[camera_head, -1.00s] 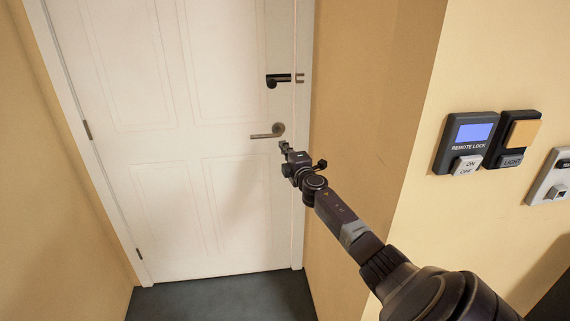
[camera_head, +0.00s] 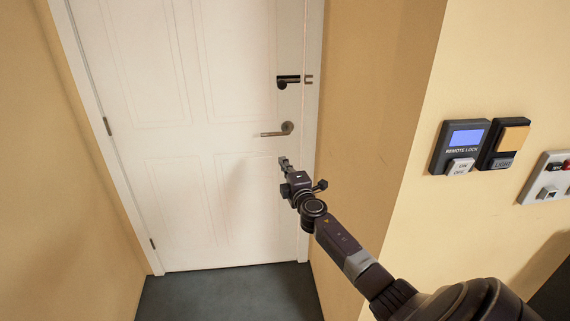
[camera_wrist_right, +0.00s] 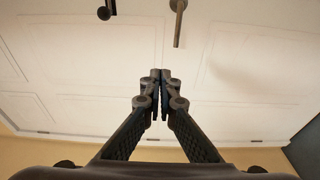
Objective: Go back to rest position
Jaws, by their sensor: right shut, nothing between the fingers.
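My right gripper (camera_head: 284,162) is shut and empty. In the head view it is in front of the white door (camera_head: 150,190), a little below the silver lever handle (camera_head: 277,131). In the right wrist view the two fingers of the gripper (camera_wrist_right: 160,76) meet at their tips, and the door (camera_wrist_right: 90,70) fills the background. The handle (camera_wrist_right: 180,22) shows beyond the fingertips, apart from them. My left gripper is in neither view.
A dark latch (camera_head: 288,81) is on the door above the handle. The door is closed. A remote lock panel (camera_head: 460,145) and a light switch (camera_head: 503,145) are on the yellow wall at right, with a white panel (camera_head: 548,178) beside them. Dark floor (camera_head: 230,295) is clear.

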